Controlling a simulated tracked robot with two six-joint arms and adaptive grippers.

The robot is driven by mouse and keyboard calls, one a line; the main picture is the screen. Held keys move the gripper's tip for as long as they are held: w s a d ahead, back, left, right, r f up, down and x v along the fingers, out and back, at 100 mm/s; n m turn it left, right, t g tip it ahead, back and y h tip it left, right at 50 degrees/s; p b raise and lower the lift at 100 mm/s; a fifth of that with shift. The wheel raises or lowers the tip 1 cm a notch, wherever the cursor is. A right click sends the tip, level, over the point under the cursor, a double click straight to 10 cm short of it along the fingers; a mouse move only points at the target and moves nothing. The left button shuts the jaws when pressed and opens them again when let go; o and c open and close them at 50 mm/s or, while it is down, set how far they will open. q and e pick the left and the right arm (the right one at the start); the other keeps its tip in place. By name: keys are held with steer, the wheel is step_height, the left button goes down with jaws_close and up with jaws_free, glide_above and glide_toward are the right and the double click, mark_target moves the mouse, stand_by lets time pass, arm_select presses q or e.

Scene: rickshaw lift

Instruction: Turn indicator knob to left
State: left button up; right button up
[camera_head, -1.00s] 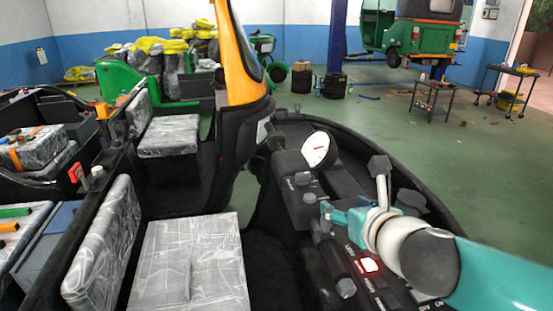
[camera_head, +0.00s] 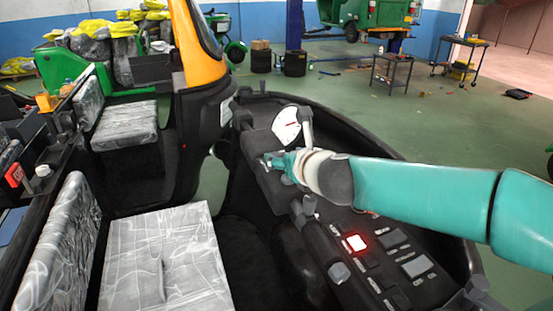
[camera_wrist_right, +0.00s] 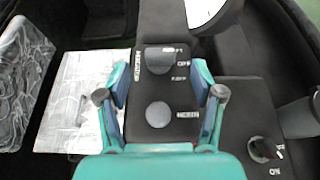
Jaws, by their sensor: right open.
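In the right wrist view, a small black panel holds two round grey knobs. The upper knob (camera_wrist_right: 159,60) has small white labels beside it, which seem to mark its settings but are too blurred to read surely. The lower knob (camera_wrist_right: 158,114) has one label at its right. My right gripper (camera_wrist_right: 160,76) is open, with one teal finger on each side of the panel; the upper knob lies between the fingertips, with gaps on both sides. In the head view my right gripper (camera_head: 275,160) is over the dashboard below the white gauge (camera_head: 287,126) and mostly hides the knobs. My left gripper is out of view.
A red-lit switch (camera_head: 356,242) and other switches lie on the dashboard's near part. Another knob (camera_wrist_right: 263,149) is at lower right in the wrist view. The curved black front shell surrounds the dashboard. A plastic-wrapped seat (camera_head: 165,265) is to the left.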

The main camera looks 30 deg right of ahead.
mark_target(279, 154)
steer(key=x, duration=0.6)
steer(key=shift+w+d+b, duration=0.1)
steer(key=shift+b, duration=0.2)
